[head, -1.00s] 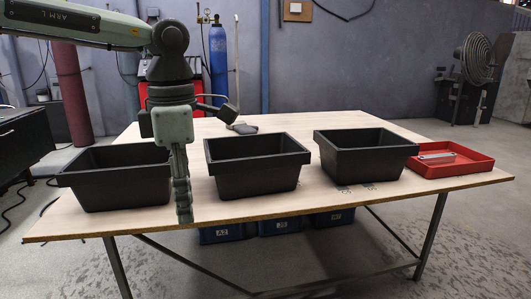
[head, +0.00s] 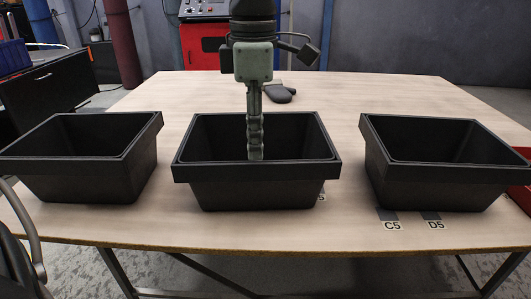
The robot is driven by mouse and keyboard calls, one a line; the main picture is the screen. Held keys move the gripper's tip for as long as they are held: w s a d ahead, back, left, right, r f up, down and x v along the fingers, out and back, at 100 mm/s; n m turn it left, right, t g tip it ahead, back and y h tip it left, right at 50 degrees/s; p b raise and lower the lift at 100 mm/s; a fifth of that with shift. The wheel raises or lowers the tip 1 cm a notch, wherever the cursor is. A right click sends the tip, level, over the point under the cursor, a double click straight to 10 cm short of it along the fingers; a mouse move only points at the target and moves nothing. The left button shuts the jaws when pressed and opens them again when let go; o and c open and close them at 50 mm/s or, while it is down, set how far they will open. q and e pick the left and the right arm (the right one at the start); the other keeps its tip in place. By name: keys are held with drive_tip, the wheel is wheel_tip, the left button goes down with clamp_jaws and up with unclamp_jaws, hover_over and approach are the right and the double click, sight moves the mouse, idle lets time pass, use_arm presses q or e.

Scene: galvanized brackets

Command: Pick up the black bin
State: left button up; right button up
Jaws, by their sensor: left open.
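Three black bins stand upright and apart in a row on the wooden table: a left bin (head: 95,181), a middle bin (head: 257,194) and a right bin (head: 440,185). Their insides look empty where visible. My left gripper (head: 255,152) points straight down over the middle bin's opening, its tip showing just behind the front rim. It is seen edge-on, with one finger largely hiding the other. It is open and holds nothing. I cannot tell how deep the tip reaches or whether it touches the bin. My right gripper is out of view.
The table (head: 350,90) is clear behind the bins, except for a dark grey item (head: 280,94) behind the middle bin. Labels C5 and D5 (head: 436,224) lie at the front near the right bin. A red tray (head: 523,190) is cut off at the right edge.

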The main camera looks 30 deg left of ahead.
sight(257, 166)
use_arm(q)
wheel_tip(257, 166, down, 7)
drive_tip(key=shift+s+d+r, duration=0.2)
clamp_jaws()
idle(0.3)
